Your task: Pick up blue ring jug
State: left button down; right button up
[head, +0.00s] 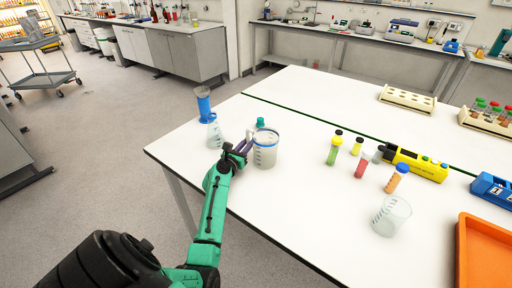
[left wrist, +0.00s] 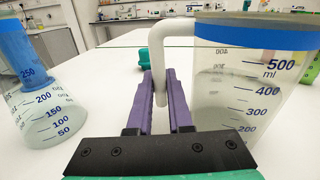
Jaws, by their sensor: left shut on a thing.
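The blue ring jug (head: 265,150) is a clear graduated jug with a blue band at its rim and a white handle. It stands upright on the white table near its left part, and also shows large at the right of the left wrist view (left wrist: 240,95). My left gripper (head: 240,150) is at the jug's left side. In the left wrist view its purple fingers (left wrist: 160,105) are shut on the jug's white handle. I cannot tell whether the jug's base touches the table. My right gripper is not in view.
A teal-capped item (head: 260,122) is behind the jug. Several capped tubes, a clear beaker (head: 391,216), a yellow device (head: 418,163) and an orange tray (head: 485,255) lie to the right.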

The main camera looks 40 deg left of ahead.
pick_arm(q)
notch_tip(320, 180, up, 10)
jog(key=p, duration=0.3)
notch_tip(320, 180, up, 10)
dwell(1.6)
